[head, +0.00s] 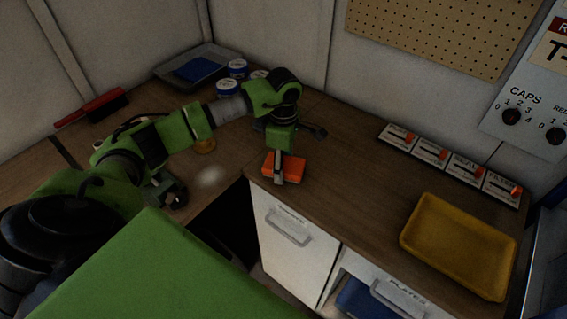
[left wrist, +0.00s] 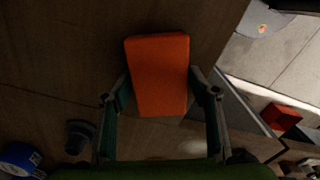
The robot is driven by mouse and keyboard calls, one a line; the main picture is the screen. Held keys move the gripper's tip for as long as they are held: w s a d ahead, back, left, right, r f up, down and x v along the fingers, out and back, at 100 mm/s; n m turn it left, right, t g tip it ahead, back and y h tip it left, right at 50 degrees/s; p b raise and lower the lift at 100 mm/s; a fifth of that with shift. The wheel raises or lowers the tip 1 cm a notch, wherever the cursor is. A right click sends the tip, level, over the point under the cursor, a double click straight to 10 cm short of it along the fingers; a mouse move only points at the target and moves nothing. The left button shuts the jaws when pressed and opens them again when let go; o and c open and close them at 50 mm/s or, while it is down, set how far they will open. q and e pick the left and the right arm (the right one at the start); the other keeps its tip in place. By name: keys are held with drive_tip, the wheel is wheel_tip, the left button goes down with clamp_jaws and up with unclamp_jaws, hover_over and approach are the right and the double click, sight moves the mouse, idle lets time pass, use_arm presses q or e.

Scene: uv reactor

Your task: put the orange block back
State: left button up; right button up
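The orange block (head: 298,167) is at the near edge of the wooden counter, by the inner corner above the white drawers. My left gripper (head: 279,168) points down over it, one finger across its front side. In the left wrist view the block (left wrist: 158,70) lies lengthwise between the fingers of my left gripper (left wrist: 160,88). Their tips meet its two long sides, so the gripper looks shut on it. Whether the block is lifted off the counter is unclear.
A yellow tray (head: 456,250) lies on the right. Several switch boxes with orange levers (head: 430,151) line the wall. A grey tray (head: 222,60) and blue-and-white tubs (head: 237,68) stand at the back left. A lower drawer (head: 365,299) is open. The counter between block and yellow tray is clear.

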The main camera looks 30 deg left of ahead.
idle(0.3)
use_arm(q)
drive_tip(key=shift+r, duration=0.25)
drive_tip(key=shift+w+r, duration=0.1)
drive_tip(key=shift+r, duration=0.2)
wheel_tip(320, 180, up, 11)
drive_tip(key=b, duration=0.3)
drive_tip(key=shift+r, duration=0.15)
